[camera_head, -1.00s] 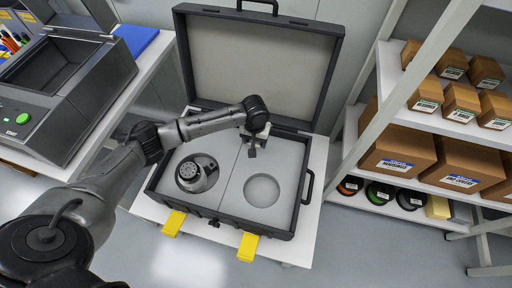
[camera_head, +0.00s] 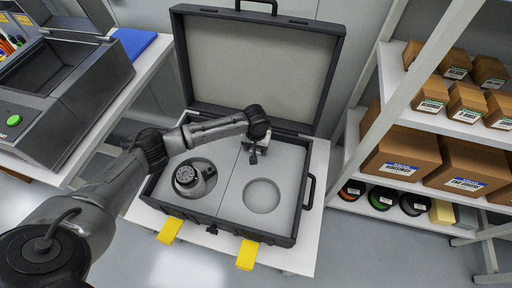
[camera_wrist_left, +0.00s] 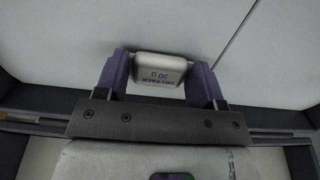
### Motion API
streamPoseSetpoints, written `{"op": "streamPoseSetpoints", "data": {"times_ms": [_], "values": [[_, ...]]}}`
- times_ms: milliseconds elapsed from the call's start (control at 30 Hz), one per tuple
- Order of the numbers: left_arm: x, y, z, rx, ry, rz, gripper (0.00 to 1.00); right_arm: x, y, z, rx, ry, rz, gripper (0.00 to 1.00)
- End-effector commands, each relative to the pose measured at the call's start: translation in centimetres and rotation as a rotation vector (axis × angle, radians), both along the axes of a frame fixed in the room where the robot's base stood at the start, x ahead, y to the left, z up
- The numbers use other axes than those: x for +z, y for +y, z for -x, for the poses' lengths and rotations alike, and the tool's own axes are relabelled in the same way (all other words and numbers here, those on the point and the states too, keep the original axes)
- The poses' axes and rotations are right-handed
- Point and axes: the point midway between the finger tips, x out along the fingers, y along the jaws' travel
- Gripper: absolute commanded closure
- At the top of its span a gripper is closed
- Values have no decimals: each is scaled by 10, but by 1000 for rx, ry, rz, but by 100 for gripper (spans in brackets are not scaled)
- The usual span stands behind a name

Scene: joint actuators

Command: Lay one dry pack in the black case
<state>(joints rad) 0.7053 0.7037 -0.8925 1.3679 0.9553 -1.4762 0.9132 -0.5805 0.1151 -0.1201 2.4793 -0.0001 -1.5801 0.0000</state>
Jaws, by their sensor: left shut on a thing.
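The black case (camera_head: 157,201) lies open on a white table, its lid raised at the back. Its grey foam has two round recesses. A dark grey joint actuator (camera_head: 188,178) sits in the left recess; the right recess (camera_head: 262,195) is empty. My left gripper (camera_head: 253,156) is over the back middle of the foam. In the left wrist view its purple-grey fingers (camera_wrist_left: 159,78) are shut on a white dry pack (camera_wrist_left: 160,69) with dark printing. In the head view the pack is mostly hidden. I cannot tell whether it touches the foam. My right gripper is not in view.
A grey machine (camera_head: 70,95) with a green button stands on the left bench. A shelf (camera_head: 405,135) at right holds cardboard boxes and several spools.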

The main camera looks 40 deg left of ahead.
Motion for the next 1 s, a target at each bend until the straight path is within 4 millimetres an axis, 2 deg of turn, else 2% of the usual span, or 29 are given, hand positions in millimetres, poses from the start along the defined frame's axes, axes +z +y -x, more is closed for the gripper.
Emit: {"op": "streamPoseSetpoints", "data": {"times_ms": [67,100,333,667,1000], "values": [[-2,0,0,0,1,0,60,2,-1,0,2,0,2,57],[-2,0,0,0,0,0,36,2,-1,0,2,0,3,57],[-2,0,0,0,0,0,14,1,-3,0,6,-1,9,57],[0,0,0,0,-1,0,12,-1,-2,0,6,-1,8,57],[60,0,0,0,-2,1,12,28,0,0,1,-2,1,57]]}}
